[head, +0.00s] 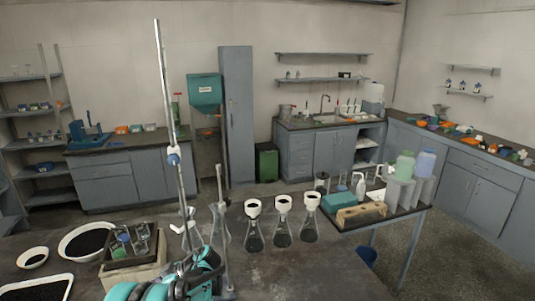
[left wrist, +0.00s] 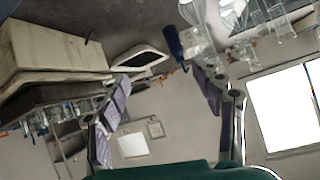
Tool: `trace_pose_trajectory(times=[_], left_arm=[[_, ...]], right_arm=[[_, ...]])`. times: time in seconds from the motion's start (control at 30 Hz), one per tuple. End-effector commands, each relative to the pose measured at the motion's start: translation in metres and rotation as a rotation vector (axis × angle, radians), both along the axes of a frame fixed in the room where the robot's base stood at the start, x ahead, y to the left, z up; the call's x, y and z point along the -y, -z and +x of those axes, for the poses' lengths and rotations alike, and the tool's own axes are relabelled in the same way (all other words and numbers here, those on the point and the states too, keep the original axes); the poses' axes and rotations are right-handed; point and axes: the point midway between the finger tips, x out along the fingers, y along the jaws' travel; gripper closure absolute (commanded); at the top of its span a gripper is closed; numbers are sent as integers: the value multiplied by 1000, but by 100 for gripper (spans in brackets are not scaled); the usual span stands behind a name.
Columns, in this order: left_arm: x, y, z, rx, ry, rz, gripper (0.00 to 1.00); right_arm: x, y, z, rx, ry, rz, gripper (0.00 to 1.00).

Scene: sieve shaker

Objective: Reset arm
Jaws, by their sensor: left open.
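My left arm, teal and white, reaches in at the bottom of the head view, over the dark bench (head: 300,270). My left gripper (left wrist: 165,92) shows its two fingers spread wide in the left wrist view, with nothing between them. My right gripper is not in view.
Several flasks with white funnels (head: 283,203) stand right of the arm. Bowls of black material (head: 88,242) lie at the left. A side table (head: 378,208) holds bottles and a wooden rack. The front right bench area is clear. Glassware (left wrist: 270,20) also shows in the left wrist view.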

Motion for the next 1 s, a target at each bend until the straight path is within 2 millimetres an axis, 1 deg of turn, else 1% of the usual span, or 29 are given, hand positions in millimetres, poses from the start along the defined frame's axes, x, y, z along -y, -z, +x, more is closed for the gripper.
trace_pose_trajectory(times=[0.03, 0.17, 0.27, 0.4, 0.5, 0.57, 0.7, 0.9, 1.0], left_arm=[[2, -8, -4, -17, 29, -26, 33], [11, -26, -12, -71, 134, -110, 33], [23, -43, -25, -121, 251, -193, 33], [47, -67, -53, -189, 464, -318, 33], [68, -79, -76, -224, 625, -392, 33], [81, -84, -91, -237, 723, -429, 33], [113, -93, -128, -254, 952, -489, 33], [157, -93, -177, -237, 1251, -513, 33], [173, -90, -195, -221, 1363, -505, 33]], right_arm=[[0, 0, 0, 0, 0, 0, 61], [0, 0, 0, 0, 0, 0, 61], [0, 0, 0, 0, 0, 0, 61], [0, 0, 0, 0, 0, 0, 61], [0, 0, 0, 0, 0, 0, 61], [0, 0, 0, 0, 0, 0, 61], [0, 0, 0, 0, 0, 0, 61], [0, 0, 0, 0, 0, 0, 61], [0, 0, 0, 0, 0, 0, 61]])
